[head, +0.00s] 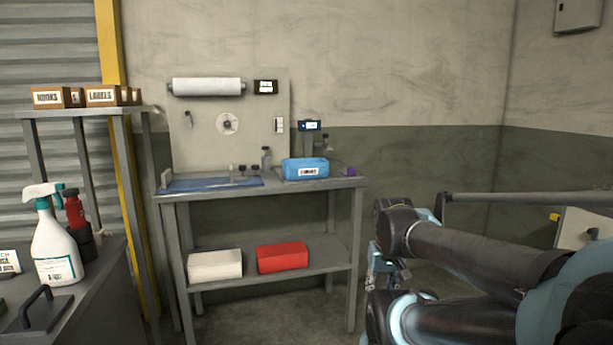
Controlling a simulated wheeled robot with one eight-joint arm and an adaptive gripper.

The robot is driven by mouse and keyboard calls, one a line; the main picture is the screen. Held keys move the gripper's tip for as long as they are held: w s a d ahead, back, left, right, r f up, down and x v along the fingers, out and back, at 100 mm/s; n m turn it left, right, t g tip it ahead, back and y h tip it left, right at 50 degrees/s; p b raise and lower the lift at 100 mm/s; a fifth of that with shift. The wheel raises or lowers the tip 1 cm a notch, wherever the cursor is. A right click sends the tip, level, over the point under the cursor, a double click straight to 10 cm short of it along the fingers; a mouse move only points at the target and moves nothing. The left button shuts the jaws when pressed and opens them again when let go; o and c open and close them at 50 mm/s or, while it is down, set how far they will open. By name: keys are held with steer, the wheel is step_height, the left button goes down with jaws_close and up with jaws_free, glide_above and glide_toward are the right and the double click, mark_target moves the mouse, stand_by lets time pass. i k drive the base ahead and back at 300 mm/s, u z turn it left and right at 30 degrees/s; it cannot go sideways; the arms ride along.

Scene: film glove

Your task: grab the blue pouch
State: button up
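The blue pouch (305,168) sits on the top of a grey metal bench (330,184), toward its right end. It has a white label with dark print on its front. My arm reaches in from the right edge of the head view. My gripper (384,278) hangs low at the arm's far end, right of the bench and below its top, apart from the pouch. It is partly hidden by my arm, and its fingers are too small and dark to read.
A flat blue mat (213,184) lies on the bench's left part, with small bottles (266,158) behind. A small device (309,127) stands behind the pouch. A white box (214,265) and a red box (282,257) sit on the lower shelf. A spray bottle (56,245) stands at left.

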mark_target(298, 169)
steer(key=i, duration=1)
